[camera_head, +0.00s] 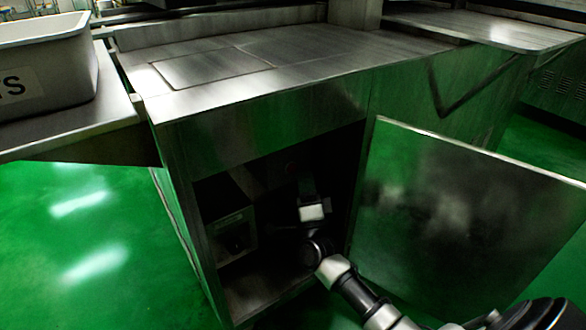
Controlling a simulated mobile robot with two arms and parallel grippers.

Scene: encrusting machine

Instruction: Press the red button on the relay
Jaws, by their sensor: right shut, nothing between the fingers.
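The open steel cabinet (265,120) has a dark inside. A dim reddish round spot (291,168), which looks like the red button, shows on the back of the compartment. The relay around it is too dark to make out. My right gripper (305,180) is inside the cabinet, its dark fingers shut and empty, pointing up and inward. Its tips appear just right of and slightly below the reddish spot in the picture; I cannot tell whether they touch it. My left gripper is not in view.
The cabinet door (470,210) stands open on the right, close to my right arm. A grey box (236,222) sits inside the cabinet on the left. A grey tub (75,70) rests on the side table at left. The green floor (90,240) at left is clear.

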